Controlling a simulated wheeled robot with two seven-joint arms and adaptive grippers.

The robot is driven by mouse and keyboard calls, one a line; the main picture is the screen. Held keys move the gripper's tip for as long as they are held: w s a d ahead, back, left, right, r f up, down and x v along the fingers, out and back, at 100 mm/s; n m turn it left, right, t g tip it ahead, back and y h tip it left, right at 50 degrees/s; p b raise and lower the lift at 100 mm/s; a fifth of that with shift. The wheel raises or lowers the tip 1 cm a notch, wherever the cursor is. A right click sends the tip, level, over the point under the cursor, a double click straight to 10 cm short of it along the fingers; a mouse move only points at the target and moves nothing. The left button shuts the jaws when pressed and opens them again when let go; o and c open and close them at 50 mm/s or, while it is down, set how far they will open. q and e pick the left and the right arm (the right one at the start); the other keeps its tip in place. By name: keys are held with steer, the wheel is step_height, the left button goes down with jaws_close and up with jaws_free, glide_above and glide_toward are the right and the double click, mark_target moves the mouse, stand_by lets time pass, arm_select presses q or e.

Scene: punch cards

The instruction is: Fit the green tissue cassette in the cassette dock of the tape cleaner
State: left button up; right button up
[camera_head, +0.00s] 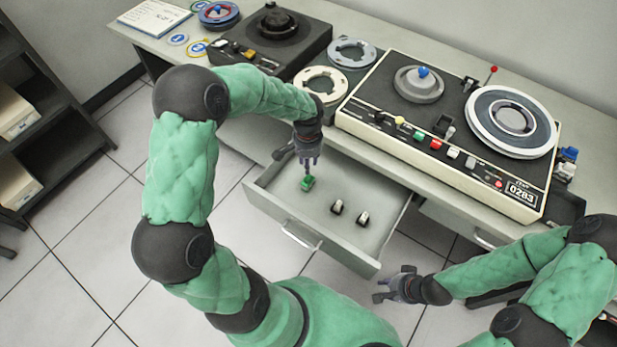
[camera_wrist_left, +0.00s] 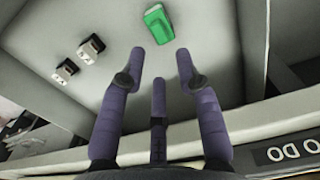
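The green tissue cassette (camera_head: 307,183) lies in the open drawer, toward its left side. It also shows at the top middle of the left wrist view (camera_wrist_left: 158,24). My left gripper (camera_head: 308,164) points down just above the cassette, its purple fingers (camera_wrist_left: 160,75) spread with nothing between them. My right gripper (camera_head: 384,284) is empty, its fingers apart, in front of the drawer's right side. Two machines stand on the desk: a large tape deck (camera_head: 393,130) marked 0283 and a smaller dark unit (camera_head: 275,45). I cannot tell which is the tape cleaner; the cassette dock is not identifiable.
Two small black-and-white items (camera_head: 350,213) lie in the drawer (camera_head: 270,203), right of the cassette. Empty reels (camera_head: 320,87) sit on the desk between the machines. The desk's front edge overhangs the drawer's back. A dark shelf (camera_head: 50,120) stands at the far left.

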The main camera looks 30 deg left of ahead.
mark_target(308, 177)
arm_select(q)
step_height(308, 177, down, 4)
steer(key=b, duration=0.2)
steer(key=shift+b, duration=0.3)
steer(key=shift+f+b, duration=1.2)
steer(key=shift+f, duration=0.65)
jaws_close()
steer(key=shift+r, duration=0.15)
steer(key=shift+r+p, duration=2.4)
steer(key=shift+r, duration=0.5)
